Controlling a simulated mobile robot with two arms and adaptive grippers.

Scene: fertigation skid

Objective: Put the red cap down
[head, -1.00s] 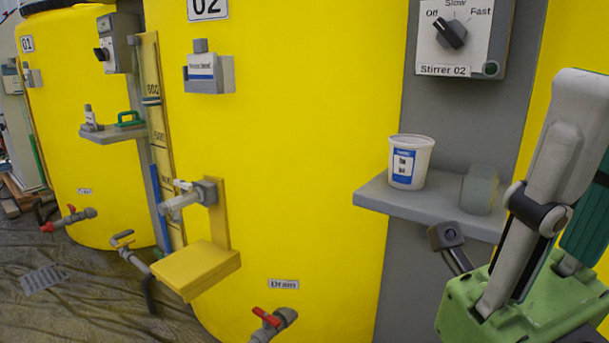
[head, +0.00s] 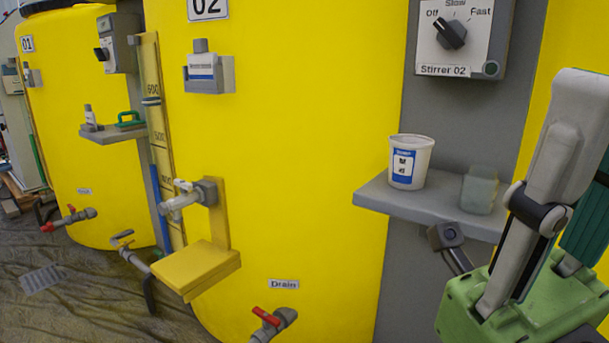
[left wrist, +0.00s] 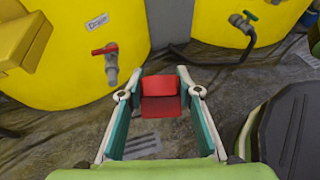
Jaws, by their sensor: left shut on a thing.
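The red cap (left wrist: 160,106) shows in the left wrist view between the fingertips of my left gripper (left wrist: 159,93). The fingers are shut on it, and it is held over the dark floor sheeting. My left gripper and the cap are not in the head view. My right gripper (head: 562,150) stands at the right edge of the head view, fingers upward, with nothing visible in it. One finger shows clearly; the other side is cut off, so its opening cannot be told.
A grey shelf (head: 379,197) carries a white labelled cup (head: 408,175) and a translucent block (head: 480,190). A small yellow shelf (head: 205,262) sits below a tap (head: 185,197) on the yellow tank (head: 300,150). A red-handled drain valve (head: 270,320) juts out low down.

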